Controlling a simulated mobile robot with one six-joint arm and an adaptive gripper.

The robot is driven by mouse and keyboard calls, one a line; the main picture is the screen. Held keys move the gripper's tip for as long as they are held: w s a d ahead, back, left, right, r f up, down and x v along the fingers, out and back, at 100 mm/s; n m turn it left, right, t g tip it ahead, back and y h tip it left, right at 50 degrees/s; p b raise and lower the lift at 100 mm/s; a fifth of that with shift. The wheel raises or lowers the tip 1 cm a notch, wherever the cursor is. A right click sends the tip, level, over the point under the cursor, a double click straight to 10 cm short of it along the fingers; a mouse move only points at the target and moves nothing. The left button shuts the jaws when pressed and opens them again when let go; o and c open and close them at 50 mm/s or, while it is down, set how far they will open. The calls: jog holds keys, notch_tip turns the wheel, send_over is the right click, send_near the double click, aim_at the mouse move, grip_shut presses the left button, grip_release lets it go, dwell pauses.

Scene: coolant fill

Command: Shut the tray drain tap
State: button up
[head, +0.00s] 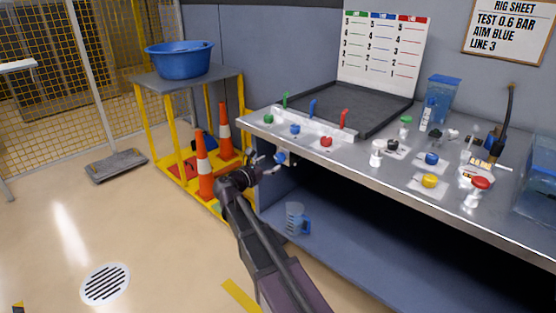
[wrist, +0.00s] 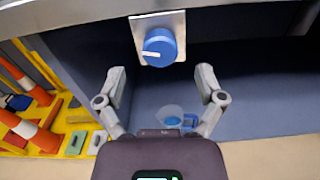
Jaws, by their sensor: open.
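A round blue tap knob (wrist: 160,47) with a white pointer sits on a square metal plate below the worktop edge. In the wrist view its pointer lies roughly level, toward the left. It also shows in the head view (head: 281,157), small and just beyond my gripper (head: 267,166). In the wrist view my gripper (wrist: 160,74) is open and empty. Its two fingers stand wide apart below the knob, one to each side, not touching it. A black tray (head: 385,112) lies on the bench above.
A clear jug with blue liquid (head: 295,217) stands on the lower shelf, also in the wrist view (wrist: 171,112). Green, blue and red knobs (head: 326,142) line the tray's front. A yellow cart (head: 150,122) with orange cones (head: 204,168) stands close on the left.

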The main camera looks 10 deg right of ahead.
aim_at(277, 159)
jog(key=shift+x, duration=2.1)
jog(key=c, duration=1.1)
